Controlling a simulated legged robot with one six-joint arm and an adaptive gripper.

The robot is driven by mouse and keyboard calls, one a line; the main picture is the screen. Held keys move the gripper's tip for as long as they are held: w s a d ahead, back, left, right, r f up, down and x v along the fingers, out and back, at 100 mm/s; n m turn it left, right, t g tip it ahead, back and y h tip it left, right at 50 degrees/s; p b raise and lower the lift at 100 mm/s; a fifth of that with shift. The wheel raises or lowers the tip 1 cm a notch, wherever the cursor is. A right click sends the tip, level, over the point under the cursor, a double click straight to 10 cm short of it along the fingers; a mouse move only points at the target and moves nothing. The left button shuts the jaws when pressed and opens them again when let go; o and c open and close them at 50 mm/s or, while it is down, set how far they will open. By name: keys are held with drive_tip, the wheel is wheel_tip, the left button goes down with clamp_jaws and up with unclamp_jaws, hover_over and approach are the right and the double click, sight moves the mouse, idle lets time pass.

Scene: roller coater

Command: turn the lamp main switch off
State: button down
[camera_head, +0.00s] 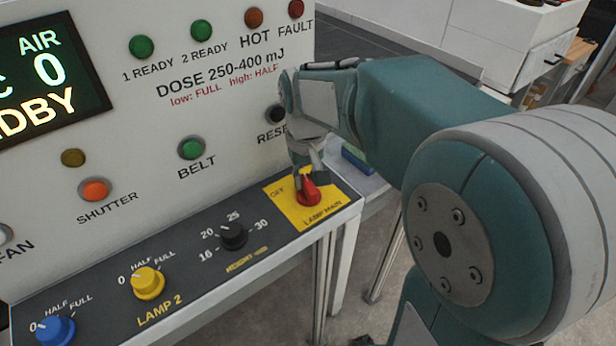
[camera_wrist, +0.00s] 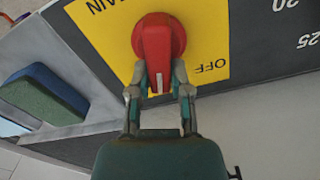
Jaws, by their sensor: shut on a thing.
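The lamp main switch (camera_head: 308,193) is a red rotary knob on a yellow plate (camera_head: 336,196) at the right end of the sloped control panel. "OFF" is printed on the plate's left part in the head view. My gripper (camera_head: 306,176) reaches down onto the knob from above. In the wrist view the red knob (camera_wrist: 158,42) fills the top middle, and my gripper (camera_wrist: 159,90) has its two fingers closed on the sides of the knob's handle. A white mark shows on the handle end between the fingertips. The "OFF" label lies just right of the fingers there.
A black dial (camera_head: 233,236), a yellow Lamp 2 knob (camera_head: 148,283) and a blue knob (camera_head: 53,329) sit left along the panel. The upright face carries a reset button (camera_head: 275,113), lamps and a lit display (camera_head: 45,75) reading STANDBY. A green-blue block (camera_wrist: 42,93) lies beside the panel.

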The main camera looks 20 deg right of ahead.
sight(299, 192)
drive_tip(key=n, duration=0.3)
drive_tip(key=a+n, duration=0.1)
drive_tip(key=n, duration=0.2)
drive_tip(key=shift+s+n, duration=0.15)
drive_tip(key=shift+n, duration=0.15)
drive_tip(key=n, duration=0.6)
drive_tip(key=shift+s+a, duration=0.3)
drive_tip(key=c, duration=0.6)
unclamp_jaws()
drive_tip(key=shift+o, duration=0.2)
wheel_tip(299, 192, up, 12)
